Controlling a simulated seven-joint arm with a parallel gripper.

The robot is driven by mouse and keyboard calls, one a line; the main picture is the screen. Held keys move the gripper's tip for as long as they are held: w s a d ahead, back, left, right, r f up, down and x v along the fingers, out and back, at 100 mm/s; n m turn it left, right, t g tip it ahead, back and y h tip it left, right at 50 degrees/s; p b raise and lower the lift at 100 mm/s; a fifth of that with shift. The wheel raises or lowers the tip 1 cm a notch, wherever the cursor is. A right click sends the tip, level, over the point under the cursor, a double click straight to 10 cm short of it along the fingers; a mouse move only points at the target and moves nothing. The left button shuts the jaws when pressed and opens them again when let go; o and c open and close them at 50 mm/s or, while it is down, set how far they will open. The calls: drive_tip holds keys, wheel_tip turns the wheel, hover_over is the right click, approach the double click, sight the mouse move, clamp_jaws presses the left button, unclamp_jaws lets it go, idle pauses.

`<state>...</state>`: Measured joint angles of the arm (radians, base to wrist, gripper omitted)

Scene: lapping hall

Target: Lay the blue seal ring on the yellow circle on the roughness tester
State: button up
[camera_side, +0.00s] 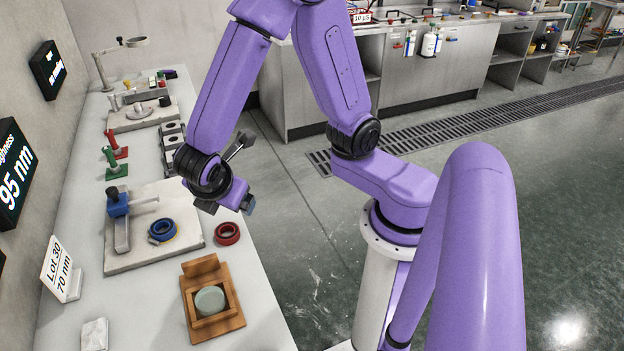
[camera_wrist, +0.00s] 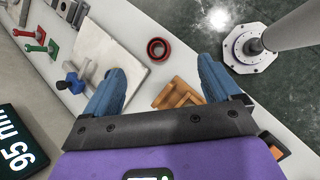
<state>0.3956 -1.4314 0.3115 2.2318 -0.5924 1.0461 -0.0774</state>
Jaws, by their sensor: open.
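The blue seal ring (camera_side: 162,230) lies flat on the pale slab of the roughness tester (camera_side: 130,254). A thin edge of the yellow circle (camera_side: 176,237) shows beside the ring's lower right; the ring hides most of the circle. The tester's blue-headed post (camera_side: 118,205) stands left of the ring. My gripper (camera_side: 236,203) is raised above the bench, to the right of the ring and apart from it. In the wrist view its blue fingers (camera_wrist: 161,72) are spread with nothing between them. The slab (camera_wrist: 110,42) shows there, but I cannot make out the blue ring.
A red ring (camera_side: 228,234) lies right of the slab, near the bench edge. A wooden holder with a grey-green disc (camera_side: 210,300) stands in front. A lot sign (camera_side: 60,270) and a white cloth (camera_side: 94,334) are at left. Red and green stands (camera_side: 115,165) are behind.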

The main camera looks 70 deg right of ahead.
drive_tip(key=s+d+r+m+g+y, duration=0.1)
drive_tip(key=s+d+r+m+y, duration=0.1)
drive_tip(key=s, duration=0.6)
drive_tip(key=s+d+r+m+g+y, duration=0.2)
drive_tip(key=s+r+m+y, duration=0.1)
drive_tip(key=s, duration=0.4)
drive_tip(key=shift+s+y, duration=0.4)
drive_tip(key=shift+y, duration=0.4)
